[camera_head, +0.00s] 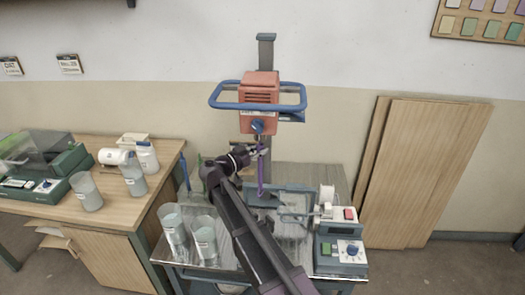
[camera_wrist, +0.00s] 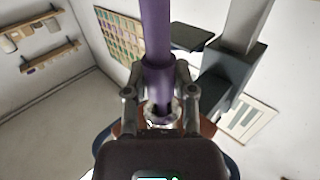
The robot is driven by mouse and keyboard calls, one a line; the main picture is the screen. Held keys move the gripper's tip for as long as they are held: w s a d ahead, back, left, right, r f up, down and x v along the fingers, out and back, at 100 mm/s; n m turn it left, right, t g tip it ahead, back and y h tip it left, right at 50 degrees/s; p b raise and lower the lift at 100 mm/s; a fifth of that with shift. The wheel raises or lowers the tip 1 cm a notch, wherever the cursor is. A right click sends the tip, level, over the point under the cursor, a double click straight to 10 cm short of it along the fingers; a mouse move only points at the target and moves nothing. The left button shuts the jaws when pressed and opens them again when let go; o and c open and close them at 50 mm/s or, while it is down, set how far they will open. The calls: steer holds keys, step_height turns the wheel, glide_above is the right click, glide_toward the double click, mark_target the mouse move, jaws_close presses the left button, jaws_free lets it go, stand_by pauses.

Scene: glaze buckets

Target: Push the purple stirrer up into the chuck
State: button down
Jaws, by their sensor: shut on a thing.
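The purple stirrer (camera_head: 261,180) hangs upright below the orange mixer head (camera_head: 260,86), its lower end down by the cart top. My gripper (camera_head: 257,152) is shut around its upper shaft, just under the mixer. In the wrist view the purple shaft (camera_wrist: 155,38) runs between the two fingers of my gripper (camera_wrist: 160,95). A silvery part that looks like the chuck (camera_wrist: 161,122) shows just beyond the fingers, partly hidden by them and the gripper body. I cannot tell whether the stirrer's end is inside it.
A blue guard bar (camera_head: 215,97) rings the mixer head, close above my gripper. The grey column (camera_head: 266,50) stands behind. A wooden bench (camera_head: 120,215) is further left.

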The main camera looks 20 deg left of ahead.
steer(key=shift+r+p, duration=0.6)
steer(key=shift+r, duration=0.05)
stand_by(0.8)
steer(key=shift+c, duration=1.8)
jaws_free()
steer(key=shift+s, duration=0.1)
steer(key=v, duration=1.2)
steer(key=shift+f, duration=0.1)
